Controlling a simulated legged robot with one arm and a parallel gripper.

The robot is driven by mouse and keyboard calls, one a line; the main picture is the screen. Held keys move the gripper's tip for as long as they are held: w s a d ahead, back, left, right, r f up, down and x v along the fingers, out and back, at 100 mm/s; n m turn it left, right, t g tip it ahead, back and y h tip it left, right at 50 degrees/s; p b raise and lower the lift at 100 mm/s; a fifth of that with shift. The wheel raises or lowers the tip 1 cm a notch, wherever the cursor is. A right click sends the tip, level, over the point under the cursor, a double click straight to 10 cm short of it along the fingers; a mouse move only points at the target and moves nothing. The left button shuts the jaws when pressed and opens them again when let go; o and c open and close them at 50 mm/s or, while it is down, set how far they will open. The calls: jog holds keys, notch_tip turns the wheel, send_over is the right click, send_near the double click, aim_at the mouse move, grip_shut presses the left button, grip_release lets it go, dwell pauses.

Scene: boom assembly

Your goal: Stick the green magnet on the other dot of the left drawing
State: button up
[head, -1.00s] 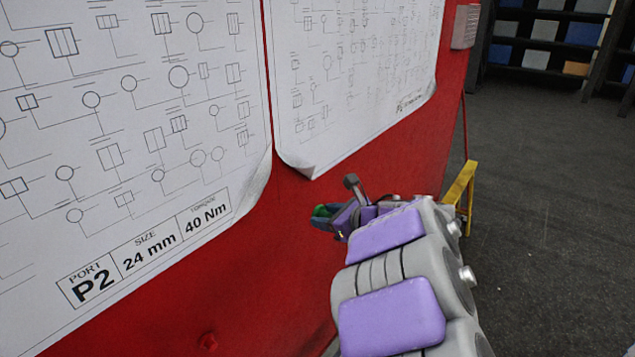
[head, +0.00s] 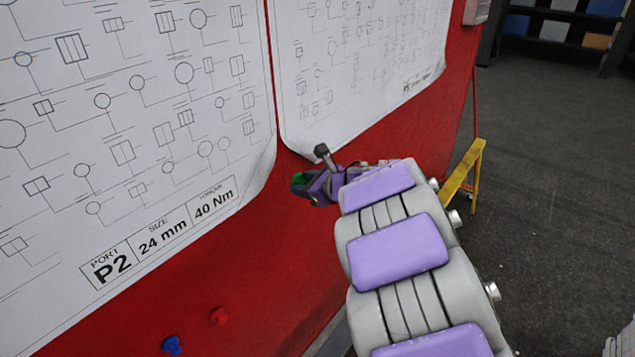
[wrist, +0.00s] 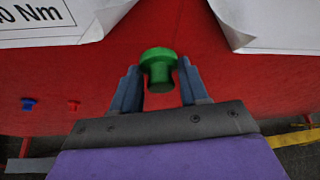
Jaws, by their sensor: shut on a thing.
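The green magnet (wrist: 158,68) is between the fingers of my gripper (wrist: 158,85) in the wrist view, and the gripper is shut on it. In the head view the magnet (head: 299,180) shows as a small green patch at the tip of my gripper (head: 305,186), in front of the red panel. The left drawing (head: 130,110) is a white sheet of circuit-like symbols with a box reading "P2, 24 mm, 40 Nm". Its lower right corner curls. I cannot make out a marked dot on it. The magnet appears apart from the drawing.
A second drawing (head: 360,60) hangs to the right. A blue magnet (head: 172,345) and a red magnet (head: 218,316) sit low on the red panel (head: 265,270). A yellow bracket (head: 462,180) stands right of my arm. The floor at right is open.

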aim_at(266, 177)
jog(key=a, duration=0.3)
jog(key=w+a, duration=0.1)
jog(key=a, duration=0.2)
jog(key=w+a, duration=0.1)
jog(key=a, duration=0.2)
jog(key=shift+a+f+p, duration=0.25)
jog(key=shift+f+p, duration=0.1)
jog(key=shift+f, duration=0.05)
jog(key=shift+a, duration=0.15)
jog(key=d, duration=0.1)
jog(key=w+d, duration=0.1)
jog(key=d, duration=0.1)
jog(key=shift+w+d+r, duration=0.2)
jog(key=shift+w+d, duration=0.1)
jog(key=shift+d, duration=0.1)
jog(key=a, duration=0.3)
jog(key=shift+s, duration=0.2)
jog(key=shift+s+a+r, duration=0.1)
jog(key=shift+s+a, duration=0.1)
jog(key=shift+a, duration=0.05)
jog(key=shift+w+d, duration=0.35)
jog(key=shift+d, duration=0.55)
jog(key=shift+s+a, duration=0.1)
jog(key=shift+s, duration=0.05)
jog(key=shift+a, duration=0.3)
